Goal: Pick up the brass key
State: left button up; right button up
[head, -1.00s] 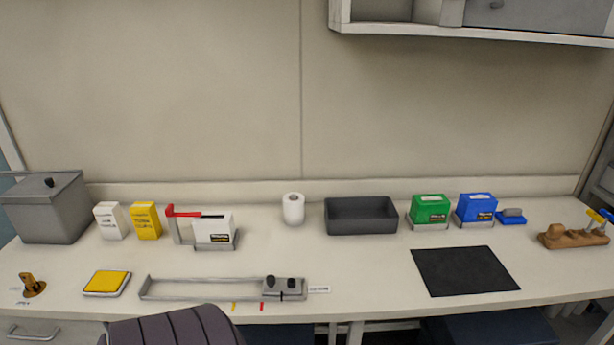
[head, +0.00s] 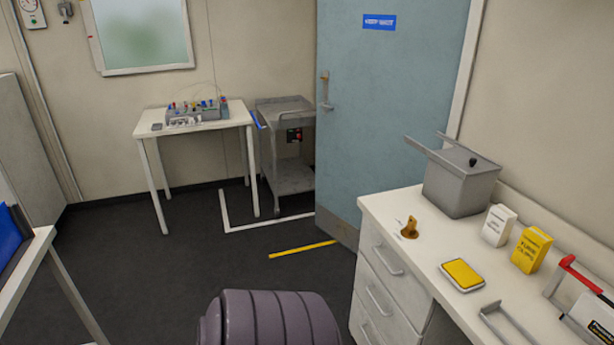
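A small upright brass-coloured piece (head: 409,228) stands near the left end of the white bench (head: 430,245). It may be the brass key, but it is too small to make out its exact shape. Nothing touches it from above. Neither of my grippers shows in the head view.
A grey lidded box (head: 461,185) stands behind the brass piece. A yellow-topped pad (head: 463,274), a white box (head: 498,225) and a yellow box (head: 531,249) are to its right. A blue door (head: 385,100), small table (head: 190,127) and cart (head: 291,182) stand beyond open floor.

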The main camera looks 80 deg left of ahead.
aim_at(412, 221)
jog(key=u, duration=1.75)
